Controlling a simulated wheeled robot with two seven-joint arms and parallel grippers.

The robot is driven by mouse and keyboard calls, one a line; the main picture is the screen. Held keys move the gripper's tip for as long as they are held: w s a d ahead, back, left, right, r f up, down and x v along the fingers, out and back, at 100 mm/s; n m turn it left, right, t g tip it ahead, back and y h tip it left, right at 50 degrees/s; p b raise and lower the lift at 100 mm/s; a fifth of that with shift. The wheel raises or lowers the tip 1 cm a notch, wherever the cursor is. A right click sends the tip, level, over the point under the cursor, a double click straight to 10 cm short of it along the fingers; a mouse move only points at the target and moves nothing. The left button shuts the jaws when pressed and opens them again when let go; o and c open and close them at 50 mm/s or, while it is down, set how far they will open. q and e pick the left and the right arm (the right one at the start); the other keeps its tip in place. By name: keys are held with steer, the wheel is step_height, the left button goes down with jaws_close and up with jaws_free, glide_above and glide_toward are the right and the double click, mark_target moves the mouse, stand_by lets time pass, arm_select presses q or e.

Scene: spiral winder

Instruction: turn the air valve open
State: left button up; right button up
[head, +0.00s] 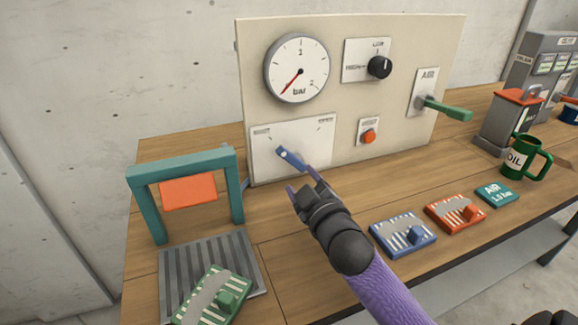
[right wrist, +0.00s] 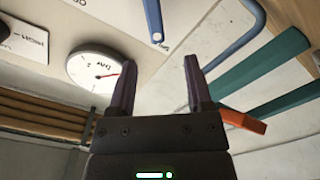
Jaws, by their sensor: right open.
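The air valve (head: 447,108) is a green lever on a white plate marked AIR (head: 427,78), at the panel's right side. Its handle sticks out to the right, tilted slightly down. My right gripper (head: 303,182) is well to the left of it, open and empty, in front of the panel's lower left. It is close to a blue lever (head: 291,158) on a wide white plate. In the right wrist view the blue lever (right wrist: 153,20) shows beyond the open fingers (right wrist: 160,85), with nothing between them. The green lever is outside that view.
The panel carries a bar gauge (head: 297,68), its needle at lower left, a black knob (head: 379,67) and an orange button (head: 369,136). A teal frame (head: 183,168) with an orange block stands left. Blue (head: 402,235) and orange (head: 455,212) trays and a green mug (head: 524,157) stand right.

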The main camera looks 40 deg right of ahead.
mark_target(287, 157)
steer(key=b+x, duration=0.3)
steer(key=x, duration=0.6)
steer(key=shift+d+r, duration=0.1)
steer(key=shift+d, duration=0.05)
steer(key=shift+w+d, duration=0.1)
steer(key=shift+w, duration=0.2)
arm_select(q)
steer(key=f, duration=0.3)
steer(key=shift+s+d+f+g, duration=0.1)
steer(key=shift+s+f+g, duration=0.1)
steer(key=shift+s+g, duration=0.15)
arm_select(e)
steer(key=shift+r, duration=0.1)
steer(key=c, duration=0.8)
arm_select(q)
steer(key=shift+s+a, duration=0.15)
steer(key=shift+a, duration=0.15)
arm_select(e)
jaws_close()
arm_select(q)
steer(key=shift+s+r, duration=0.1)
steer(key=shift+s, duration=0.05)
steer(key=shift+w+d, duration=0.1)
steer(key=shift+w, duration=0.25)
